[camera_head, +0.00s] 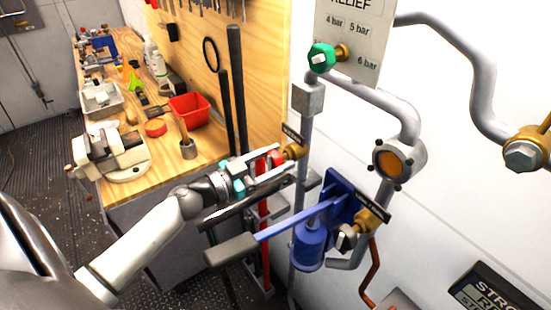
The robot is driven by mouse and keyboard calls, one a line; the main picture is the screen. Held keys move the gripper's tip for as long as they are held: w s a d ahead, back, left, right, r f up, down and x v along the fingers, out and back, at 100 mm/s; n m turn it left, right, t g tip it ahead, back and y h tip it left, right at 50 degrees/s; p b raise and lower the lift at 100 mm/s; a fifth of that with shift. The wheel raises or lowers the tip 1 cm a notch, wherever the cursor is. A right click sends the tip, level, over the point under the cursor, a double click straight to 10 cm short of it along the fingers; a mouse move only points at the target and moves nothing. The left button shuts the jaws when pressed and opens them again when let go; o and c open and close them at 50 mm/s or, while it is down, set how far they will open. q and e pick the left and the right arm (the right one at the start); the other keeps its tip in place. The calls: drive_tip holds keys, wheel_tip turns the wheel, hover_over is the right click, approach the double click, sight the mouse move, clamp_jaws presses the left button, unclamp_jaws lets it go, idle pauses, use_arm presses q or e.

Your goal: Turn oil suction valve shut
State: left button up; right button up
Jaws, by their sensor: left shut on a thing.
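A brass valve (295,151) sits on the grey vertical pipe, with a red handle (276,157) on its left side. A small dark tag above it is too small to read, so I cannot tell by label that it is the oil suction valve. My left gripper (277,168) reaches in from the left and is shut on the red handle, which its fingers partly hide. A second brass valve (368,222) with a dark tag sits lower right. My right gripper is not in view.
A blue hand pump (309,248) has a long blue lever with a grey grip (231,250), just below my left gripper. A green-knobbed relief valve (322,57) is above. A wooden bench with a vise (108,152) and red bin (189,109) stands left. Long bars lean behind my gripper.

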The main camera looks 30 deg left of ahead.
use_arm(q)
drive_tip(key=shift+c, duration=1.2)
drive_tip(key=m+p, duration=0.1)
drive_tip(key=m, duration=0.1)
drive_tip(key=shift+d+m, duration=0.1)
drive_tip(key=shift+m, duration=0.3)
drive_tip(key=m, duration=0.2)
drive_tip(key=shift+m, duration=0.3)
drive_tip(key=m, duration=0.2)
drive_tip(key=shift+f+m, duration=0.1)
drive_tip(key=shift+m, duration=0.3)
drive_tip(key=m, duration=0.4)
drive_tip(key=shift+s+f, duration=0.1)
drive_tip(key=m+b, duration=0.1)
drive_tip(key=m, duration=0.4)
drive_tip(key=shift+m, duration=0.3)
